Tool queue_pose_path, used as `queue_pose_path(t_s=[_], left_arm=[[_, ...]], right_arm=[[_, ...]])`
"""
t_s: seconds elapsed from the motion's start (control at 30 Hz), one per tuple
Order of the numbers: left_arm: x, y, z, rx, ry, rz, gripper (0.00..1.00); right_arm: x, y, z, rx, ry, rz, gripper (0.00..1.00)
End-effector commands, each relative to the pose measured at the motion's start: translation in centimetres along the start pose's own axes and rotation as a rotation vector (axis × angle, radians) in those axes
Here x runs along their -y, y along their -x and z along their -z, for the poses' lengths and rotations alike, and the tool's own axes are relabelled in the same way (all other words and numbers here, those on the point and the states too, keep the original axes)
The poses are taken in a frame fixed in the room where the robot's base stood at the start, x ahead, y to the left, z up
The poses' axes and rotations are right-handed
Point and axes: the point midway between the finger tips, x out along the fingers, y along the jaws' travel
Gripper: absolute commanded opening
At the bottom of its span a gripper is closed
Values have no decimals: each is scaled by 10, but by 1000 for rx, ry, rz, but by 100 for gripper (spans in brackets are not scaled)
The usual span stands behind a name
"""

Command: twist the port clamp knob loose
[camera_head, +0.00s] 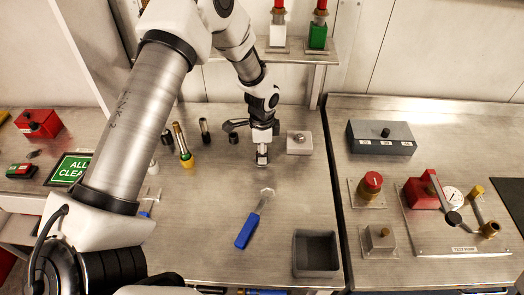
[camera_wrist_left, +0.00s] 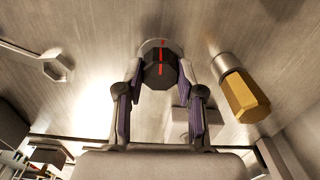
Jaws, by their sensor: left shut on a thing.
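My left gripper (camera_head: 262,157) points down at the bench, left of a small grey block. In the left wrist view, the gripper (camera_wrist_left: 161,72) has its two fingers on either side of a dark faceted knob (camera_wrist_left: 153,77) with a red line across its top, and is shut on it. The knob sits on a round light base. The gripper hides most of the knob in the head view. My right gripper does not show.
A blue-handled wrench (camera_head: 249,228) lies in front of the gripper, with a grey bin (camera_head: 316,254) at front right. The small grey block (camera_head: 299,143) stands close on the right.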

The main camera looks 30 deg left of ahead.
Motion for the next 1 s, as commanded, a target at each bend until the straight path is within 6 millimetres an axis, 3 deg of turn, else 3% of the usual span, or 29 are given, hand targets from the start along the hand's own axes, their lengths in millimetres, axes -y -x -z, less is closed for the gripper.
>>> queue_pose_path(t_s=[1.0], left_arm=[[-2,-1,-1,6,883,-4,2]], right_arm=[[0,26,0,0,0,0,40]])
